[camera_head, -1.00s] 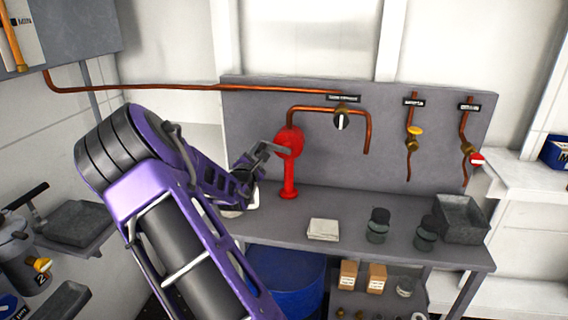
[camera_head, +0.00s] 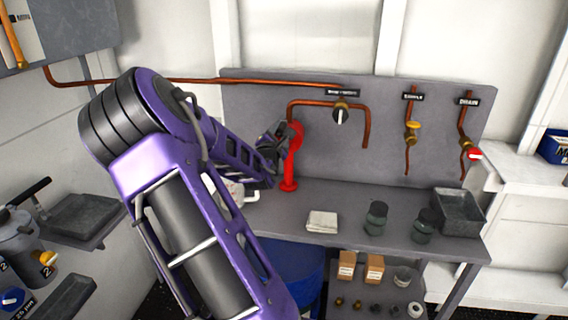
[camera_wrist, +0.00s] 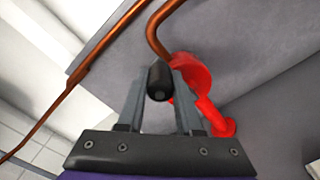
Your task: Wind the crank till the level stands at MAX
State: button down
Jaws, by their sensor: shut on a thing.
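The red crank pump (camera_head: 289,172) stands on the bench against the grey back panel; my arm hides part of it. It also shows in the wrist view (camera_wrist: 212,110). The crank's black handle grip (camera_wrist: 160,82) sits between my gripper's fingers (camera_wrist: 158,88), and my gripper is shut on it. In the head view my gripper (camera_head: 276,138) is just left of and in front of the pump's head. The rest of the crank is hard to make out. A plate with small lettering (camera_head: 20,18) is cut off at the top left; no level reading shows.
Copper pipes (camera_head: 366,130) with valves and labels run over the panel, including a red-handled DRAIN valve (camera_head: 475,154). On the bench are a folded cloth (camera_head: 322,222), two dark jars (camera_head: 376,217) and a grey bin (camera_head: 460,208). A blue drum (camera_head: 300,270) stands below.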

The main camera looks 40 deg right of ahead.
jog(key=shift+s+d, duration=0.45)
jog(key=shift+s, duration=0.05)
jog(key=s+d+f+b, duration=0.3)
jog(key=s+f+b, duration=0.1)
jog(key=f+b, duration=0.65)
jog(key=w+a+f+b, duration=0.1)
jog(key=w+a+f, duration=0.3)
jog(key=w, duration=0.1)
jog(key=shift+w+a, duration=0.35)
dwell(0.6)
jog(key=shift+f, duration=0.15)
dwell(1.1)
